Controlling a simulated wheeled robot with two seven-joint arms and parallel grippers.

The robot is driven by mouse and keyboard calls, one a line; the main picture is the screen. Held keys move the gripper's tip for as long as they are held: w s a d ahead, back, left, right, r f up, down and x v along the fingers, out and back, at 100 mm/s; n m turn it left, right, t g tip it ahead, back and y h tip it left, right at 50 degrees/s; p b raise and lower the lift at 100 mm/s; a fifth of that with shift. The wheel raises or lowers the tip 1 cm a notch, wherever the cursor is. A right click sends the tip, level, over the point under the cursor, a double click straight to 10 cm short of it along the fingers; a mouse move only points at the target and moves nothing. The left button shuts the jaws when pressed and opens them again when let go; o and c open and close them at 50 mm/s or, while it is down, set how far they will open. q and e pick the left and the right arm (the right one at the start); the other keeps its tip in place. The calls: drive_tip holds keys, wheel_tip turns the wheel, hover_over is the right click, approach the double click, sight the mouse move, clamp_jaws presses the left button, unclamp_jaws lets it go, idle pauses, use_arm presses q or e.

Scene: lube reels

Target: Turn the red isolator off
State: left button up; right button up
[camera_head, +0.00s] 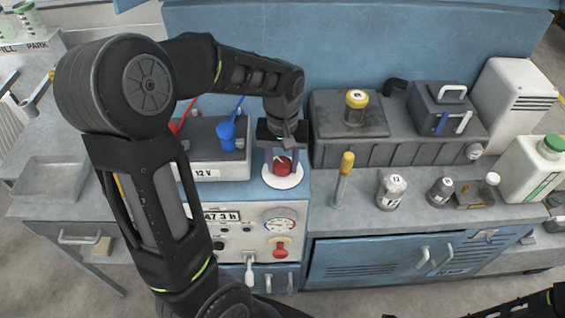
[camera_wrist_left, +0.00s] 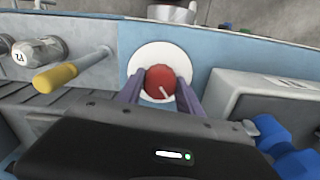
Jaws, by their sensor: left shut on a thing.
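The red isolator (camera_head: 283,167) is a round red knob on a white disc (camera_head: 287,182), on top of the blue cabinet. My left gripper (camera_head: 283,163) points down at it, with a finger on each side. In the left wrist view the knob (camera_wrist_left: 160,81) sits between the two purple-grey fingers (camera_wrist_left: 160,90), and a pale line runs across its face. The left gripper is shut on the knob. My right gripper is not in view; a dark arm part shows at the lower right of the head view.
A yellow-handled tool (camera_head: 344,172) stands right of the isolator. Left is a 12 V box (camera_head: 205,160) with a blue clamp (camera_head: 227,134). Several jars and a white jug (camera_head: 533,168) stand farther right. A gauge (camera_head: 280,222) and another red knob (camera_head: 280,248) are on the front panel.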

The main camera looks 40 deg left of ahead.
sight(282, 162)
use_arm(q)
drive_tip(key=shift+n, duration=0.6)
drive_tip(key=o, duration=1.4)
drive_tip(key=shift+c, duration=0.2)
drive_tip(key=shift+r, duration=0.1)
wheel_tip(282, 162, up, 8)
drive_tip(key=shift+f+b, duration=0.15)
drive_tip(key=shift+b, duration=0.2)
